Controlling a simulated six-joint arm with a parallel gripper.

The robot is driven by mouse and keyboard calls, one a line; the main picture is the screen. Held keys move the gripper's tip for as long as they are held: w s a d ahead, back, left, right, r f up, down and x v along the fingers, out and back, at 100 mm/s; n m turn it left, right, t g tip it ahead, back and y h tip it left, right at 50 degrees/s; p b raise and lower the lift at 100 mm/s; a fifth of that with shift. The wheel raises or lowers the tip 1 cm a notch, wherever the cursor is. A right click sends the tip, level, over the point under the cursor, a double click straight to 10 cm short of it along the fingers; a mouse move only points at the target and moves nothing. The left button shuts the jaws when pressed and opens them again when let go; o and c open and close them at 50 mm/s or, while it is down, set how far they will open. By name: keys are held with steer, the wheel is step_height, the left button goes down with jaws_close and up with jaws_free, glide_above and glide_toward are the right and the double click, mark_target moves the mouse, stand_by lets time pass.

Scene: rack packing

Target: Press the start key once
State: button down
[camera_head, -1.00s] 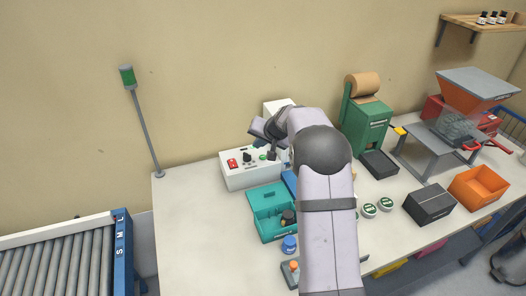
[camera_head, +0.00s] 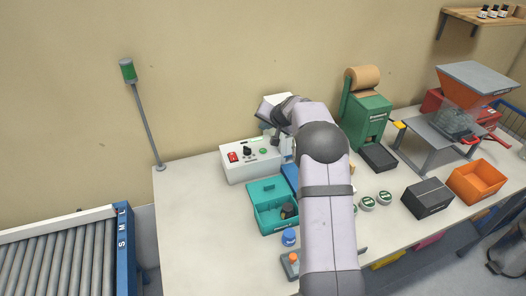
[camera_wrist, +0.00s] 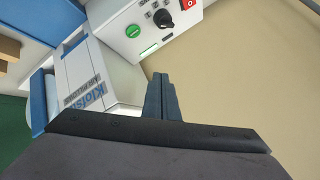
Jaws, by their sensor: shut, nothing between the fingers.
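The start key looks to be the green round button (camera_head: 263,151) on the white control box (camera_head: 236,175). The green button also shows in the wrist view (camera_wrist: 133,31), beside a black knob (camera_wrist: 163,18) and a red switch (camera_wrist: 188,5). My gripper (camera_wrist: 160,78) is shut and empty. In the wrist view its fingertips lie below the box's front edge, apart from the button. In the head view my gripper (camera_head: 275,142) hangs over the right part of the box, to the right of the button. Its fingertips are small and dark there.
A teal case (camera_head: 262,190) stands open in front of the box, with a blue-capped jar (camera_head: 289,237) nearby. A white and blue device (camera_wrist: 88,75) stands beside the box. A green dispenser (camera_head: 367,120) is to the right. The table's left front is bare.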

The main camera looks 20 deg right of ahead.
steer(key=b, duration=0.5)
glide_above(264, 152)
step_height(264, 152, down, 7)
steer(key=shift+r, duration=0.1)
steer(key=shift+f+b, duration=0.7)
steer(key=shift+f, duration=0.05)
steer(key=shift+s+f+b, duration=0.1)
steer(key=shift+f+b, duration=0.7)
steer(key=shift+b, duration=0.3)
stand_by(2.0)
steer(key=shift+r, duration=0.1)
stand_by(0.3)
steer(key=shift+r+p, duration=0.5)
steer(key=shift+r, duration=0.2)
steer(key=shift+r+p, duration=1.75)
steer(key=shift+r, duration=0.75)
